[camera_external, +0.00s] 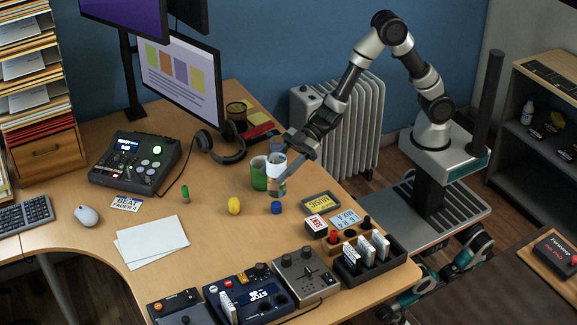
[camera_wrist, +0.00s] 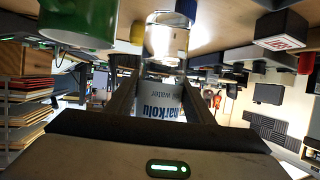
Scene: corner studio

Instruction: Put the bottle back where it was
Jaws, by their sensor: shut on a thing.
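The bottle (camera_external: 277,183) is clear with a white label. My gripper (camera_external: 290,160) is shut on it, just right of the green mug (camera_external: 259,176). In the wrist view the bottle (camera_wrist: 166,42) stands between the two fingers of my gripper (camera_wrist: 160,78), and its label with blue lettering shows. The green mug (camera_wrist: 78,22) is close beside it there. The fingers and wrist hide part of the bottle in the external view. I cannot tell whether its base touches the desk.
A small blue object (camera_external: 276,208) lies on the desk just in front of the bottle. A yellow object (camera_external: 234,206), headphones (camera_external: 222,150) and a dark tray with cards (camera_external: 320,203) are around it. A radiator (camera_external: 345,125) stands behind the desk. Some desk is clear left of the yellow object.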

